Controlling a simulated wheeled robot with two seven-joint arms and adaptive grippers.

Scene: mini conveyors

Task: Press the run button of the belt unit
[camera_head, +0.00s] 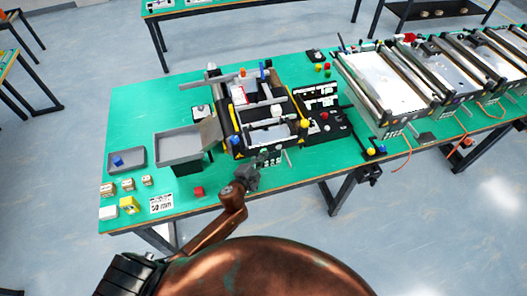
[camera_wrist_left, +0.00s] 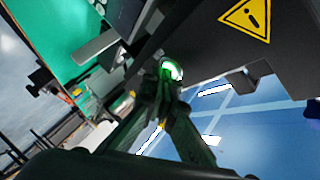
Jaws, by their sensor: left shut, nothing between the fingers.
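The belt unit (camera_head: 236,143), a small dark conveyor frame with yellow parts, stands on the green table. In the left wrist view, a green lit button (camera_wrist_left: 173,70) shows on its dark front side, below a yellow warning sign (camera_wrist_left: 247,18). My left gripper (camera_head: 264,160) is at the front of the unit. It is shut and empty, and its fingertips (camera_wrist_left: 163,78) are right at the green button, partly covering it. I cannot tell whether they touch it. The button is too small to make out in the head view. My right gripper is not in view.
A red cube (camera_head: 198,191) lies near the front edge. A black control box (camera_head: 325,128) and larger conveyors (camera_head: 385,85) stand to the right.

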